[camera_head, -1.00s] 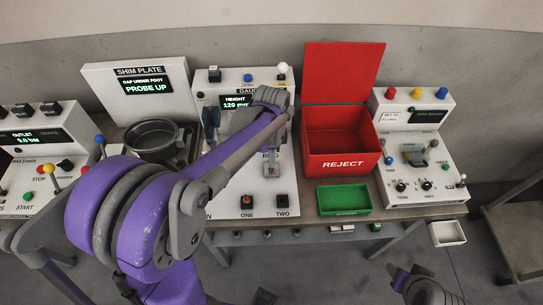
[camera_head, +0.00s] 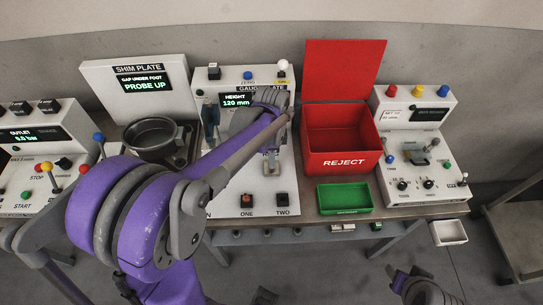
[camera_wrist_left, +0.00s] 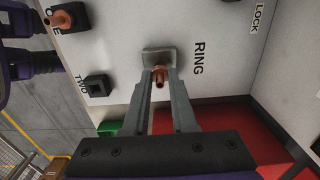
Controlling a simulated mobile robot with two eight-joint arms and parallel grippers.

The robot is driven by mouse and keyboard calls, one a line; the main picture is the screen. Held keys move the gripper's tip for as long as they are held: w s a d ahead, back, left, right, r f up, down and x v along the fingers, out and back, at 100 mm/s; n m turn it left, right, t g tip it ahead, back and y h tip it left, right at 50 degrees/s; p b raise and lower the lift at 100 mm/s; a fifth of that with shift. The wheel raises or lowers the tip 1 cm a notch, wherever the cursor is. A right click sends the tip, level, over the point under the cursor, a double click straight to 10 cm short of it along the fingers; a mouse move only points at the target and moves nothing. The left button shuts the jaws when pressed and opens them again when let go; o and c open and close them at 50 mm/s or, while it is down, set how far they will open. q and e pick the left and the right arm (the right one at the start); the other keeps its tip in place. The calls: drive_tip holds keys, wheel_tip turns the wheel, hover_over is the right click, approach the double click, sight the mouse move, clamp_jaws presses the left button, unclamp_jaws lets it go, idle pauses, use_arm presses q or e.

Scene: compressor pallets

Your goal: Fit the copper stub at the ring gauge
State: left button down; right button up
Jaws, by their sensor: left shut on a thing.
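My left gripper (camera_wrist_left: 160,76) is shut on a copper stub (camera_wrist_left: 158,80). The fingertips and stub are right at the small grey ring gauge block (camera_wrist_left: 146,54), beside the word RING on the white panel. The stub's near end points toward the wrist camera. Its far end is hidden, so I cannot tell how deep it sits in the ring. In the head view the grey block (camera_head: 270,167) shows just below my left gripper (camera_head: 272,151). My right gripper (camera_head: 412,284) is at the lower right, away from the bench; its jaws are unclear.
Socket ONE (camera_head: 247,200) holds another copper piece; socket TWO (camera_head: 282,199) looks empty. The red reject bin (camera_head: 340,144) stands open to the right, with a green tray (camera_head: 343,197) before it. The height display (camera_head: 237,100) reads 120 mm. A round pan (camera_head: 152,137) sits left.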

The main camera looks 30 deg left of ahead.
use_arm(q)
drive_tip(key=shift+f+b, duration=0.5)
drive_tip(key=shift+f, duration=0.25)
drive_tip(key=c, duration=0.6)
unclamp_jaws()
drive_tip(key=shift+c, duration=0.2)
wheel_tip(320, 180, up, 11)
drive_tip(key=shift+f+p, duration=0.1)
drive_tip(key=shift+p, duration=0.35)
